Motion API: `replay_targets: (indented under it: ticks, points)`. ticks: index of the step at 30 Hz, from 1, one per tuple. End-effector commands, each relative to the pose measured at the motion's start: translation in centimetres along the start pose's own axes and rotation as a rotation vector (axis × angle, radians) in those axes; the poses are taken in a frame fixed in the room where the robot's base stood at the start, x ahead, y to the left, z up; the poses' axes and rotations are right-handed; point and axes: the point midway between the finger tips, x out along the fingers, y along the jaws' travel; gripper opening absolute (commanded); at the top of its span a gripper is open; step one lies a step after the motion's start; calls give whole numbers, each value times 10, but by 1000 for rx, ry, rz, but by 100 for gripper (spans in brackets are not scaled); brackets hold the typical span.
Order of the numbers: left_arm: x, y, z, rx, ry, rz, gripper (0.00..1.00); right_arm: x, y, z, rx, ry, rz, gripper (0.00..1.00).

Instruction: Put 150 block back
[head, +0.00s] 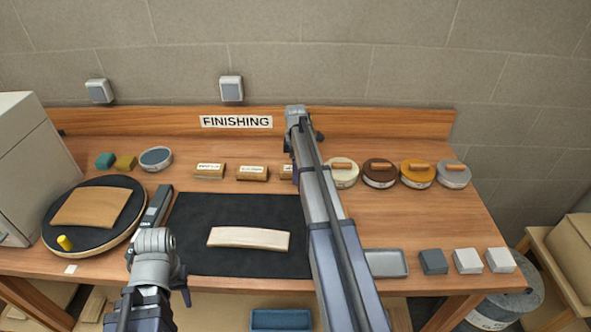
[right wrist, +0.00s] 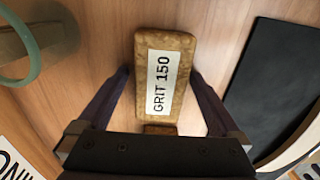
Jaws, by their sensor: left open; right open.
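The block labelled GRIT 150 (right wrist: 165,75) is a tan block with a white label, in the middle of the right wrist view. My right gripper (right wrist: 162,90) is open, with one finger on each long side of its near part; I see no clear grip. In the head view the right gripper (head: 303,132) is at the back of the bench. A labelled block (head: 286,171) there is partly hidden by my right arm. Two more labelled blocks (head: 210,171) (head: 252,173) stand left of it. My left gripper (head: 155,250) is open at the front left.
A pale curved wood strip (head: 248,238) lies on the black mat (head: 195,215). Several round tins (head: 380,173) stand at the right back. A turntable (head: 55,230) with a wood piece is at left. A grey tray (head: 386,263) and small blocks (head: 433,262) line the front right.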

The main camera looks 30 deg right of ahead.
Motion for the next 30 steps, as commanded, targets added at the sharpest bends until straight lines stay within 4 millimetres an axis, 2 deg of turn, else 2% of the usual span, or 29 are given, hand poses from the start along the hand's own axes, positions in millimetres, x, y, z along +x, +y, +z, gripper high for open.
replay_targets:
  ticks: [8,13,30]
  points:
    - [-5,0,0,0,0,0,50,-5,0,0,0,0,0,100]
    - [-18,-2,1,0,0,0,50,-19,0,0,0,0,0,100]
    - [-100,-10,6,2,0,0,50,-101,0,0,0,0,0,100]
